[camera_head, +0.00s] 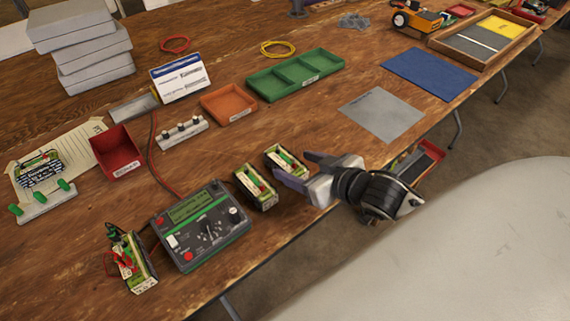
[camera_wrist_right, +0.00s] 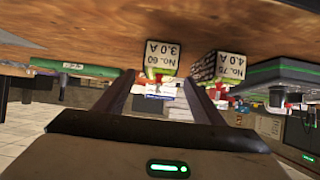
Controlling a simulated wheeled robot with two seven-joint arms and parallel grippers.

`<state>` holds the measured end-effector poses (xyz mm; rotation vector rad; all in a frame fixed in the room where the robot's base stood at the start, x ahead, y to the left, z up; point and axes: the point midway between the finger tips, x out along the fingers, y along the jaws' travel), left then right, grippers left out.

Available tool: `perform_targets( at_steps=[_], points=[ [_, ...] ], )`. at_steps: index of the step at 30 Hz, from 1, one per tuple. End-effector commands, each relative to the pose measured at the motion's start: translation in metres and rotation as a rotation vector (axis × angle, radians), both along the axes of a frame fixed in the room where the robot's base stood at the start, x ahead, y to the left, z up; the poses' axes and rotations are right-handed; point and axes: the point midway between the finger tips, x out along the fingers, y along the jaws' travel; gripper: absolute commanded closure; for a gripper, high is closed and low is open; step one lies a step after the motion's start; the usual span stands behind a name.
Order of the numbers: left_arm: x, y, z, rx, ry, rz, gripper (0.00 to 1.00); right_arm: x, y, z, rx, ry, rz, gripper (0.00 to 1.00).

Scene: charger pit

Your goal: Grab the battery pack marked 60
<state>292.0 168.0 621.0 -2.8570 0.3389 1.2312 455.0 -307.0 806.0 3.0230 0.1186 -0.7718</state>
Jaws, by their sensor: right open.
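The battery pack marked No. 60, 3.0 A (camera_wrist_right: 162,56) shows upside down in the right wrist view, between my finger lines. In the head view it is the green and cream pack (camera_head: 284,157) at the table's near edge. My right gripper (camera_head: 296,168) is open, at table-edge height just in front of this pack, its fingers pointing at it. In the wrist view the open fingers (camera_wrist_right: 162,84) have nothing between them. A second pack marked No. 75, 4.0 A (camera_wrist_right: 230,66) stands beside it, the left one of the pair in the head view (camera_head: 256,187). My left gripper is not in view.
Behind are an orange tray (camera_head: 230,112) and a green tray (camera_head: 297,77).

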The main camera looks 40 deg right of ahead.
Motion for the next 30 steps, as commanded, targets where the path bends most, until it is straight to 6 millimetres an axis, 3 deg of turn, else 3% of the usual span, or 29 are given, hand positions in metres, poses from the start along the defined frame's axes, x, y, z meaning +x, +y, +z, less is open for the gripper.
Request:
perform_targets(
  at_steps=[12,21,30],
  points=[
    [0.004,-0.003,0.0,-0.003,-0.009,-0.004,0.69,0.044,0.003,-0.019,0.0,0.0,0.0,0.38],
    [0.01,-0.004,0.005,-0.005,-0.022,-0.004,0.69,0.048,0.003,-0.021,0.0,0.001,0.0,0.38],
    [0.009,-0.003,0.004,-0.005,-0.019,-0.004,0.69,0.048,0.003,-0.021,0.0,0.001,0.0,0.87]
  ],
)
